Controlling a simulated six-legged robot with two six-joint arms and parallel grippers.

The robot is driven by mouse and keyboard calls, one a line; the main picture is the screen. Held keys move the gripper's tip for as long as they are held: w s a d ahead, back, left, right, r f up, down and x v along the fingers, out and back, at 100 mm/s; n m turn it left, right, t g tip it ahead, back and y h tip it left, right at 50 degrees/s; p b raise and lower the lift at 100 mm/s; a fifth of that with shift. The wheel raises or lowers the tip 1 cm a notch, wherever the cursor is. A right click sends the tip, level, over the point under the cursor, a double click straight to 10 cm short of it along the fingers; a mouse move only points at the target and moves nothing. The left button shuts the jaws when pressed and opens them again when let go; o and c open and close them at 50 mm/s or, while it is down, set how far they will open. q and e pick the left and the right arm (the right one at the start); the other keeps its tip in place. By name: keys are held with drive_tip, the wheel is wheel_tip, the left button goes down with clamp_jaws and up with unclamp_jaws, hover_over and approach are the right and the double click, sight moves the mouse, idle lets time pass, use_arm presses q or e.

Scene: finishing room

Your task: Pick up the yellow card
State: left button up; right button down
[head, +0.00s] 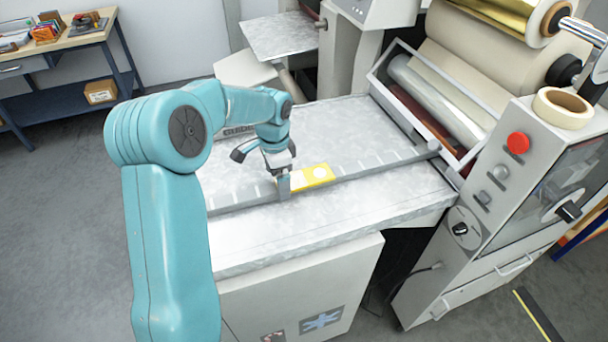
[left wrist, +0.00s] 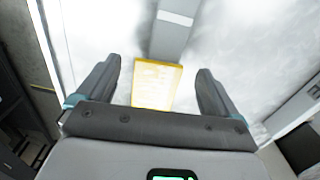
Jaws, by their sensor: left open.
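The yellow card (head: 318,175) lies on the grey guide strip across the machine's metal feed table (head: 300,240). It has a pale middle and a yellow border. My left gripper (head: 284,192) is at the card's left end in the head view and hides part of that end. In the left wrist view the card (left wrist: 157,84) shows between the two spread fingers (left wrist: 158,75), with a gap on each side. The left gripper is open and empty. My right gripper is in neither view.
The laminating machine's rollers (head: 435,95) stand behind the table at the right. A control housing with a red button (head: 518,142) and a tape roll (head: 563,107) rises at the right. A workbench (head: 60,40) is at the far left. The table surface around the card is clear.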

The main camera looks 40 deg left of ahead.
use_arm(q)
drive_tip(key=shift+w+d+f, duration=0.1)
drive_tip(key=shift+f, duration=0.45)
drive_tip(key=shift+r, duration=0.1)
drive_tip(key=shift+c, duration=0.3)
drive_tip(key=c, duration=1.1)
drive_tip(key=shift+o, duration=0.2)
